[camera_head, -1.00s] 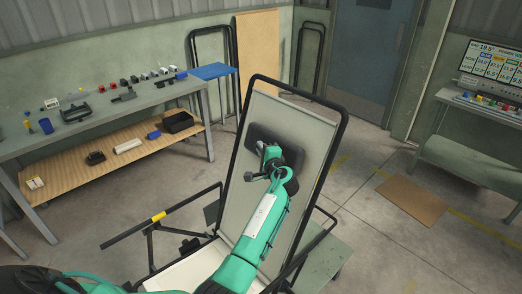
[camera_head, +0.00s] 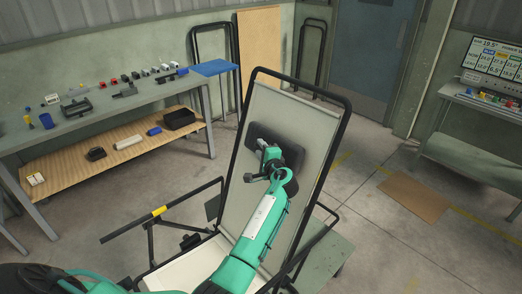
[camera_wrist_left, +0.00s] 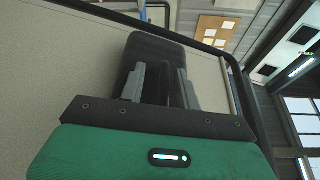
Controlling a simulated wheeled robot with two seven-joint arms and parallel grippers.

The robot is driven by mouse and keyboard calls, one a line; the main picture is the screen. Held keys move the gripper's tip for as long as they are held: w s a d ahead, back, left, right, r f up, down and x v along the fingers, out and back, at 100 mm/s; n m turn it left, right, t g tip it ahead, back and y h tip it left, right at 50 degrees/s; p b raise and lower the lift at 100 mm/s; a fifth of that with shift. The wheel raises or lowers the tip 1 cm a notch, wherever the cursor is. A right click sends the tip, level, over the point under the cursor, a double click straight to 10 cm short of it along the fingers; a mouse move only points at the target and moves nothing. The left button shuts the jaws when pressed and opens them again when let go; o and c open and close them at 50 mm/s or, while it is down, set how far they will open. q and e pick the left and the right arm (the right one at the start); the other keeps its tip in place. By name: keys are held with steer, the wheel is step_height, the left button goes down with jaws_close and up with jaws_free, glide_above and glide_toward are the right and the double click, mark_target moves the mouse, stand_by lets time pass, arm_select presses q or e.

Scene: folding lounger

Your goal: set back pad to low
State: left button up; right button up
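The lounger's back pad (camera_head: 298,120) is a pale panel in a black tube frame, standing steeply raised in the middle of the head view. A dark headrest cushion (camera_head: 258,133) sits on its upper part and also shows in the left wrist view (camera_wrist_left: 150,50). My left gripper (camera_head: 263,172) is in front of the cushion, its arm reaching across the pad. In the left wrist view its two grey fingers (camera_wrist_left: 159,85) are apart, with the dark cushion behind them. I cannot tell whether they touch it. The pale seat (camera_head: 185,272) lies below. My right gripper is not seen.
A workbench (camera_head: 85,125) with small parts stands at the left. A blue folding chair (camera_head: 215,68) is by the wall. Another bench (camera_head: 465,155) with a screen is at the right. A brown mat (camera_head: 412,197) lies on otherwise open floor.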

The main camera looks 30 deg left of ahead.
arm_select(q)
steer(key=f+p+v, duration=0.1)
steer(key=p+v, duration=0.1)
steer(key=v, duration=1.1)
steer(key=shift+s+r, duration=0.3)
steer(key=shift+r, duration=0.1)
steer(key=shift+d+f, duration=0.1)
steer(key=shift+d, duration=0.1)
